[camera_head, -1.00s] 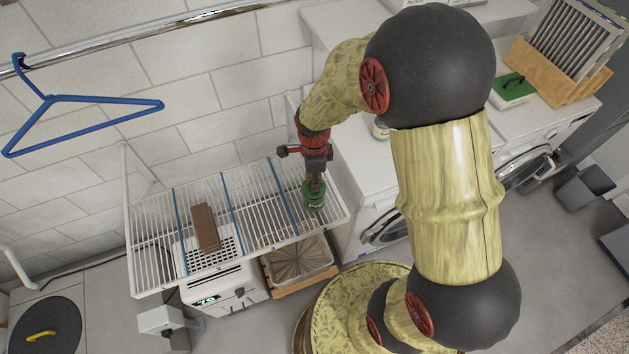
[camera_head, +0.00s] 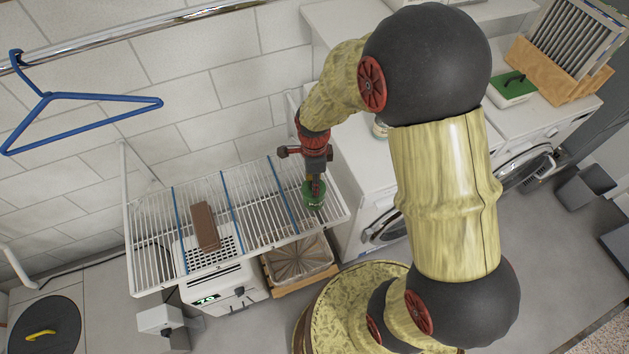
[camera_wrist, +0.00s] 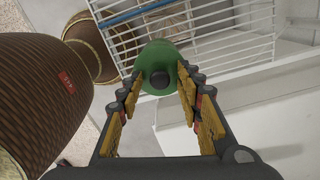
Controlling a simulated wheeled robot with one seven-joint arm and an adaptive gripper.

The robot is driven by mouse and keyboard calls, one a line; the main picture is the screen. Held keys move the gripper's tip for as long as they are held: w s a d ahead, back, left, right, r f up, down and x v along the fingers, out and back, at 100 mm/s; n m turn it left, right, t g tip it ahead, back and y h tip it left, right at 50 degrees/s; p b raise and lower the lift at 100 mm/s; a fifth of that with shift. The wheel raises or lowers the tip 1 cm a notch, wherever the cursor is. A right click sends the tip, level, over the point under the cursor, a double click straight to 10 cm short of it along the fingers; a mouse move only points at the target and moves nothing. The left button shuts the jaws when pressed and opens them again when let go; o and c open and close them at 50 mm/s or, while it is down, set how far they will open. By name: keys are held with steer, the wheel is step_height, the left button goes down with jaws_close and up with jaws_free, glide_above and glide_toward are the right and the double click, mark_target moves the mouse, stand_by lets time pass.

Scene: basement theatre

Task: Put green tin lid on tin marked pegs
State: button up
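In the head view, a green tin (camera_head: 314,202) with a small pale marking, too small to read, stands at the right end of the white wire shelf (camera_head: 262,240). In the wrist view, a round green lid (camera_wrist: 160,55) with a black knob (camera_wrist: 160,79) faces me. The lid appears to sit on the tin; the join is hard to make out. My gripper (camera_wrist: 160,82) is directly above the lid, with its fingers apart on either side of the knob and visible gaps between. The head view shows my gripper (camera_head: 315,184) partly overlapping the green tin.
A brown block (camera_head: 205,226) lies on the shelf to the left. A pale jar (camera_head: 380,130) stands on a white appliance, partly behind my arm. A blue hanger (camera_head: 80,98) hangs at left.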

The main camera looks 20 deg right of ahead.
steer(key=s+r+n+t+p, duration=0.1)
steer(key=s+r+n, duration=0.25)
steer(key=r, duration=0.85)
steer(key=s+r+n+t+p, duration=0.2)
steer(key=r+n, duration=0.3)
steer(key=r, duration=0.8)
steer(key=s+r+n+t, duration=0.2)
steer(key=s+r+n, duration=0.5)
steer(key=s+n, duration=0.3)
steer(key=shift+a+r+n+t, duration=0.15)
steer(key=shift+r+n+t, duration=0.25)
steer(key=shift+n, duration=0.85)
steer(key=shift+f, duration=0.1)
step_height(320, 180, down, 4)
steer(key=b, duration=0.4)
steer(key=shift+r, duration=0.2)
